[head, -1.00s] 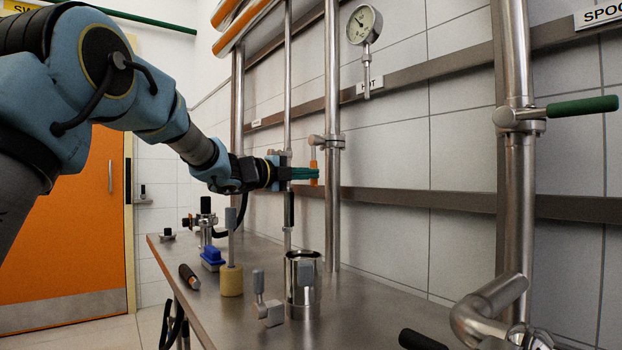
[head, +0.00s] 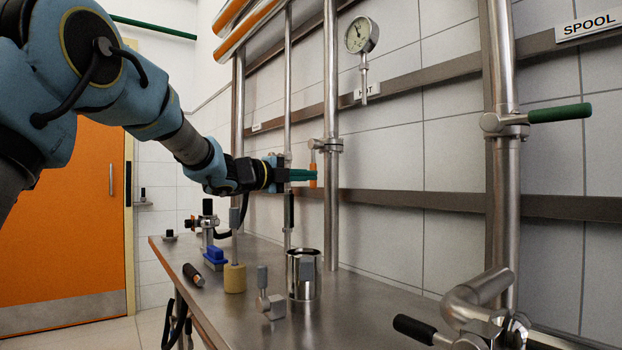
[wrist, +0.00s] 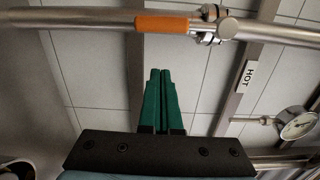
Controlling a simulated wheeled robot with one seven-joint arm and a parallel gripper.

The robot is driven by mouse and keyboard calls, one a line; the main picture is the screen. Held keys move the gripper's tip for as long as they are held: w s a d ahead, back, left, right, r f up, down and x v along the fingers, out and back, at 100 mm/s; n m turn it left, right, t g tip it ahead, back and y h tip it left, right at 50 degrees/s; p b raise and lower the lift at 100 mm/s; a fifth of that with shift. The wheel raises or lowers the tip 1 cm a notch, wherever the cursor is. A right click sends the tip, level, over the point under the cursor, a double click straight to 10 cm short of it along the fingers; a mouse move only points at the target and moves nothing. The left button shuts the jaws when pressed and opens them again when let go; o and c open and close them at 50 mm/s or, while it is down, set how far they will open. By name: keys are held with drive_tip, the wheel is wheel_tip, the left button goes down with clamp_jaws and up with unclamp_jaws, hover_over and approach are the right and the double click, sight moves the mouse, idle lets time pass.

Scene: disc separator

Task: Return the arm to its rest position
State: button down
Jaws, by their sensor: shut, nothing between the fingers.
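My gripper (head: 303,175) is stretched out over the steel bench, with its green fingers pointing right toward the pipes on the wall. In the wrist view the two green fingers (wrist: 160,88) lie side by side, shut and empty. An orange-handled valve (head: 313,172) on a vertical pipe is just beyond the fingertips. The orange handle (wrist: 162,23) shows ahead of the fingers in the wrist view, with a gap between them.
The steel bench (head: 365,310) carries a steel cup (head: 302,275), a brush with a tan head (head: 235,278), a blue brush (head: 214,257) and a small valve (head: 270,305). A green-handled valve (head: 560,113) and a gauge (head: 361,34) are on the right. An orange door (head: 65,230) stands at left.

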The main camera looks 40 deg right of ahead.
drive_tip(key=a, duration=0.7)
drive_tip(key=w+a+f+n+t+y, duration=0.3)
drive_tip(key=w+a+f+n+t, duration=0.2)
drive_tip(key=w+a+n, duration=0.25)
drive_tip(key=w+a+f+n+t+y, duration=0.3)
drive_tip(key=w+a+f+n+t, duration=0.25)
drive_tip(key=a, duration=0.25)
drive_tip(key=w+a+f+n+y, duration=0.1)
drive_tip(key=a+f+n+y, duration=0.65)
drive_tip(key=a, duration=0.75)
drive_tip(key=s+a+f+n+g+y, duration=0.2)
drive_tip(key=s+a+f+n, duration=0.2)
drive_tip(key=a+f, duration=0.2)
drive_tip(key=s+a+f+n+g+y, duration=0.1)
drive_tip(key=s+a+f+n, duration=0.2)
drive_tip(key=a+f+n, duration=0.3)
drive_tip(key=s+a+f+n+g+y, duration=0.1)
drive_tip(key=s+a+f+n+g, duration=0.2)
drive_tip(key=s, duration=0.5)
drive_tip(key=s+a+f+n+g, duration=0.2)
drive_tip(key=s+a+f+g, duration=0.15)
drive_tip(key=s, duration=0.35)
wheel_tip(320, 180, up, 23)
drive_tip(key=p, duration=2.3)
drive_tip(key=shift+w+a+t+p, duration=0.15)
drive_tip(key=shift+a+t+p, duration=0.1)
drive_tip(key=shift+t+p, duration=0.05)
